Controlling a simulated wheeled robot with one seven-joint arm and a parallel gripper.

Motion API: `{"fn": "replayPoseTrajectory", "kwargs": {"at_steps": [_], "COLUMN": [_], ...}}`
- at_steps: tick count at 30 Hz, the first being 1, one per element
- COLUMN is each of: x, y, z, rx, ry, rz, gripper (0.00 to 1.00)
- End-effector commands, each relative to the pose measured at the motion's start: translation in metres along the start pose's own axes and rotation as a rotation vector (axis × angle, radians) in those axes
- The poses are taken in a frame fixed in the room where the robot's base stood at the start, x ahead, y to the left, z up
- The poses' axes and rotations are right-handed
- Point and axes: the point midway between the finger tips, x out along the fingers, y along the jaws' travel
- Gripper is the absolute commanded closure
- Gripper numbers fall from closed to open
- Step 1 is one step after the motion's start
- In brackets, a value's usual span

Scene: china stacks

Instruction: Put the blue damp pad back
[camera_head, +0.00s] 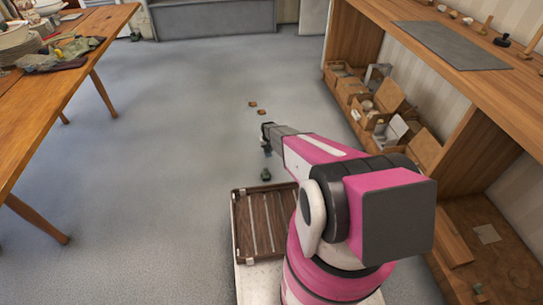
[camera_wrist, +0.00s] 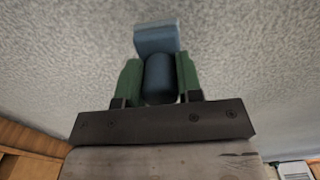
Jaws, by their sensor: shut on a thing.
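My gripper (camera_wrist: 158,68) has two green fingers, shut on the blue pad (camera_wrist: 157,40) in the wrist view. A dark blue rounded part of the pad sits between the fingers, and a lighter blue block sticks out past their tips. In the head view my gripper (camera_head: 266,142) is held out ahead of my base, over the grey floor, and the pad is too small there to make out clearly. The place where the pad belongs cannot be told from these frames.
A slatted brown wooden tray (camera_head: 236,228) is below and nearer. A wooden table (camera_head: 112,22) with stacked plates (camera_head: 15,38) and cloths (camera_head: 62,54) stands left. Right is a wooden bench (camera_head: 515,90) with a grey mat (camera_head: 450,44) and boxes (camera_head: 378,108) below. Small brown pieces (camera_head: 253,104) lie on the open floor.

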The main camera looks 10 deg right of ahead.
Motion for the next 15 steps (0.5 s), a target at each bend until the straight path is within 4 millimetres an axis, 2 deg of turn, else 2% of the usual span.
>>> {"fn": "replayPoseTrajectory", "kwargs": {"at_steps": [3, 6, 11, 15], "x": [0.010, 0.013, 0.022, 0.042], "y": [0.015, 0.021, 0.023, 0.023], "z": [0.002, 0.003, 0.003, 0.002], "rx": [0.001, 0.000, -0.001, 0.000], "ry": [-0.001, -0.001, -0.001, -0.001], "rz": [0.000, 0.000, 0.000, 0.000], "gripper": [0.89, 0.89, 0.89, 0.89]}}
